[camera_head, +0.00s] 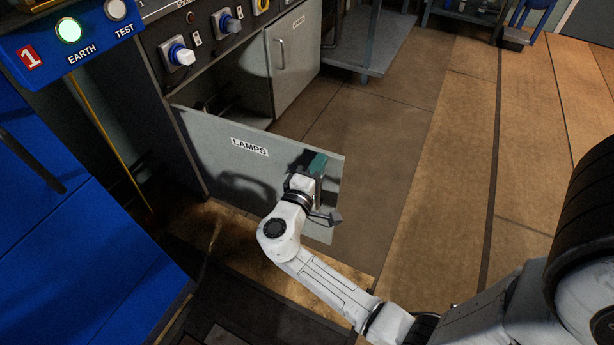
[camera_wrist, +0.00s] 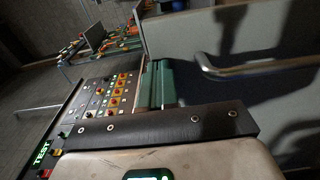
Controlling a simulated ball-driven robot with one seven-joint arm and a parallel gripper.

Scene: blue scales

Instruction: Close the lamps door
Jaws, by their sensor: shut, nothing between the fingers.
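The lamps door (camera_head: 222,155) is a grey panel with a white "LAMPS" label. It stands swung out from the cabinet, and the opening behind it shows dark. My gripper (camera_head: 311,164) is at the label face of the door, near its free right edge. In the wrist view the green fingers (camera_wrist: 160,84) are together with nothing between them, beside the grey panel (camera_wrist: 180,38). A metal bar handle (camera_wrist: 255,69) on the panel is to the right of the fingers, apart from them. I cannot tell whether the fingers touch the door.
A closed grey door (camera_head: 295,62) with a handle is at the right of the cabinet. Knobs (camera_head: 181,54) line the panel above. A blue cabinet (camera_head: 70,240) stands at the left. A grey table (camera_head: 367,45) is behind. The brown floor (camera_head: 455,150) to the right is clear.

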